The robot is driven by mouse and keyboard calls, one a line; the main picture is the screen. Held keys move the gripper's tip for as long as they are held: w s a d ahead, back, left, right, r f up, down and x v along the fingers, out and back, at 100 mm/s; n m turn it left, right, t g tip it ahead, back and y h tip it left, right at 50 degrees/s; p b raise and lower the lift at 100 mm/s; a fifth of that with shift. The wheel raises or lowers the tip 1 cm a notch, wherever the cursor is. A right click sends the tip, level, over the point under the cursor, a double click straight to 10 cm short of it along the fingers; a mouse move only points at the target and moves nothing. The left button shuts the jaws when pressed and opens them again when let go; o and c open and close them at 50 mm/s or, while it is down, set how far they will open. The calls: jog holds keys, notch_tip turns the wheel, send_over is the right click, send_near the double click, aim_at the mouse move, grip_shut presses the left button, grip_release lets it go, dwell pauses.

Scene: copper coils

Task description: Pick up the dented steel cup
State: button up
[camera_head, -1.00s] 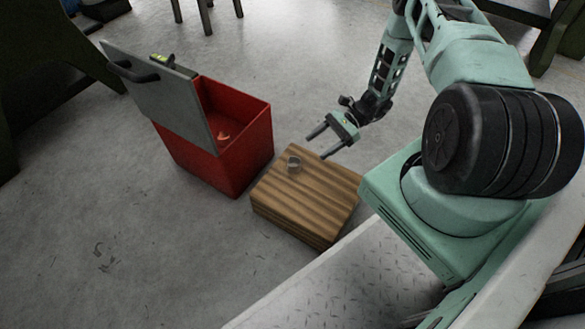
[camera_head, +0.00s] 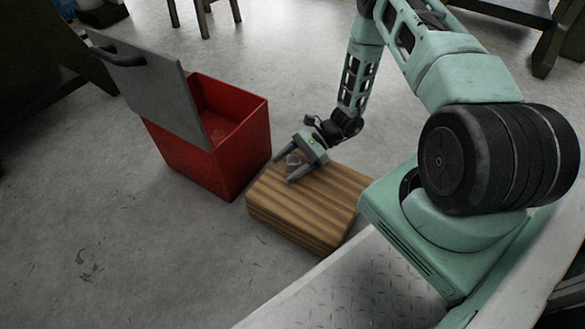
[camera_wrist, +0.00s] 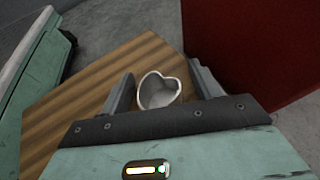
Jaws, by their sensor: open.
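The dented steel cup (camera_wrist: 158,93) stands on the striped wooden block (camera_wrist: 60,102), its rim bent into a heart-like shape in the wrist view. In the head view the cup (camera_head: 293,159) shows small at the far left part of the block (camera_head: 310,205). My gripper (camera_wrist: 163,85) is open, with one finger on each side of the cup. A narrow gap shows between the cup and the left finger, and a gap to the right finger. In the head view my gripper (camera_head: 283,165) is low over the block, its fingers around the cup. The cup's lower part is partly hidden by the gripper body.
A red bin (camera_head: 235,155) with a raised grey lid (camera_head: 150,90) stands just left of the block; its red wall (camera_wrist: 250,45) is close to the right finger in the wrist view. The grey floor (camera_head: 100,220) to the left is largely clear.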

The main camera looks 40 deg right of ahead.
jog(key=c, duration=1.1)
jog(key=shift+o, duration=0.2)
jog(key=shift+r, duration=0.15)
